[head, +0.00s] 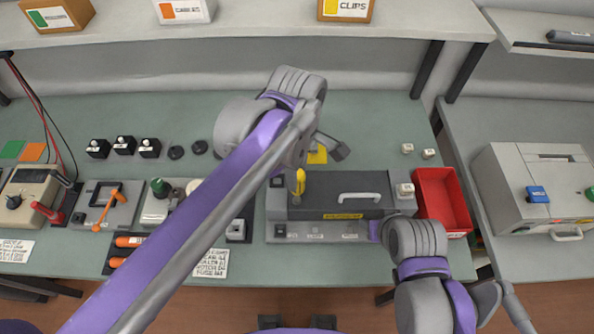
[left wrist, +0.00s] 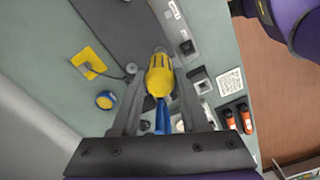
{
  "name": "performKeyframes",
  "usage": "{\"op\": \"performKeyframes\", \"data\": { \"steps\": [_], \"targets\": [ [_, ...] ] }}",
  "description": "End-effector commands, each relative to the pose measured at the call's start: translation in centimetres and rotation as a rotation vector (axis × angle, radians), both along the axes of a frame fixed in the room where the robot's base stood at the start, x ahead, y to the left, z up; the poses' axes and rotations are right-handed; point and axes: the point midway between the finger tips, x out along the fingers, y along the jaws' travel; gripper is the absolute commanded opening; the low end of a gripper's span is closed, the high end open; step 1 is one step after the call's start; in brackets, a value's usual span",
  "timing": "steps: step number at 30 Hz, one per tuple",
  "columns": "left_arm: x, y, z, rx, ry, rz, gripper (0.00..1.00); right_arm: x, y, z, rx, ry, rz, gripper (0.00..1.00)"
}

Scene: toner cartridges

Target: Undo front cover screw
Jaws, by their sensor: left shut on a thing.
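My left gripper (left wrist: 161,92) is shut on a yellow-handled tool (left wrist: 158,72) with a blue part nearer the palm. In the head view the yellow tool (head: 299,182) hangs below my left wrist, over the left end of a long dark grey cartridge unit (head: 378,182). The unit has a pale handle on top and a yellow label on its front. The front cover screw cannot be made out, and I cannot tell whether the tool touches the unit. My right arm stands at the lower right, and its fingers do not show.
A red bin (head: 455,222) is right of the unit, near a large grey machine (head: 541,188). A yellow square pad (head: 317,156) lies behind the unit. A meter (head: 32,188) and orange-handled tools stand at the left.

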Motion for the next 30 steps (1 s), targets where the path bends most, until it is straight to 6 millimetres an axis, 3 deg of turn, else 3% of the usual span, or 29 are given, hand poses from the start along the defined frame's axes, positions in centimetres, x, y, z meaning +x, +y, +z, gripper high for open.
{"op": "performKeyframes", "data": {
  "steps": [4,15,26,30],
  "targets": [
    [0.0,0.0,-0.04,0.0,0.0,0.094,0.0,0.0,0.0,-0.01,0.0,0.0,0.0,0.5],
    [0.01,0.02,0.06,0.0,0.0,0.58,0.0,0.01,0.0,0.02,0.0,0.0,0.0,0.5],
    [0.01,0.03,0.07,0.0,-0.001,0.631,0.0,0.0,0.0,0.01,0.0,0.0,0.0,0.5],
    [0.0,0.03,0.03,0.0,0.0,0.794,0.0,-0.01,0.0,-0.03,0.0,0.0,0.0,0.5]
  ]
}}
